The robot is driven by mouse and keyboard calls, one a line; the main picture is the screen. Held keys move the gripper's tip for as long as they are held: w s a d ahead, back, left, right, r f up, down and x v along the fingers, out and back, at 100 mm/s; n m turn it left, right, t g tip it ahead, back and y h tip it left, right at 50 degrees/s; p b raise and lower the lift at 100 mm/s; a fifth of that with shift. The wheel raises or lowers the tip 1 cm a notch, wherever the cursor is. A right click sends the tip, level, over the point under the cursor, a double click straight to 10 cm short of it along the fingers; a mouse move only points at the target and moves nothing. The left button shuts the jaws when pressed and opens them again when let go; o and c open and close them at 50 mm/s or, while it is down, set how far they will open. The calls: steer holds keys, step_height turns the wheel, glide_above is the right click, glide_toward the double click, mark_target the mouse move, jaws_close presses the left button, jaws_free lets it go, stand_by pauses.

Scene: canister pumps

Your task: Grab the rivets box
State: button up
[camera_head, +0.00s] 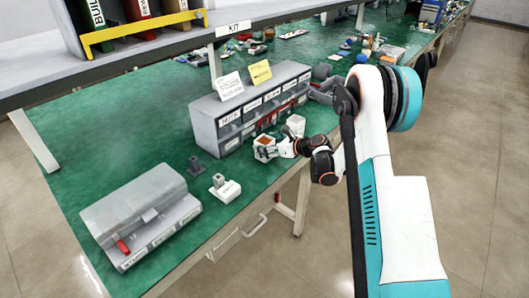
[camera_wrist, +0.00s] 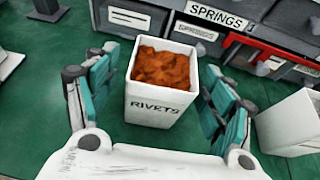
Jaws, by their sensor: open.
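The rivets box (camera_wrist: 157,108) is a white open-topped box labelled RIVETS and filled with orange-brown pieces. It stands upright on the green tabletop in the wrist view. In the head view the rivets box (camera_head: 264,148) is near the table's front edge, in front of the grey drawer unit. My gripper (camera_wrist: 158,98) is open, with one finger on each side of the box. A gap shows between each finger and the box. In the head view my gripper (camera_head: 277,147) is at the box's right side, partly overlapping it.
A grey drawer unit (camera_head: 228,126) stands close behind the box, labelled SPRINGS in the wrist view. Another white box (camera_wrist: 290,124) is to the right. A small white labelled part (camera_head: 224,188) and a grey machine (camera_head: 140,216) stand to the left. A shelf (camera_head: 150,63) hangs above.

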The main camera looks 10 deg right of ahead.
steer(key=shift+x, duration=0.8)
steer(key=c, duration=1.3)
steer(key=shift+r, duration=0.1)
steer(key=shift+c, duration=0.2)
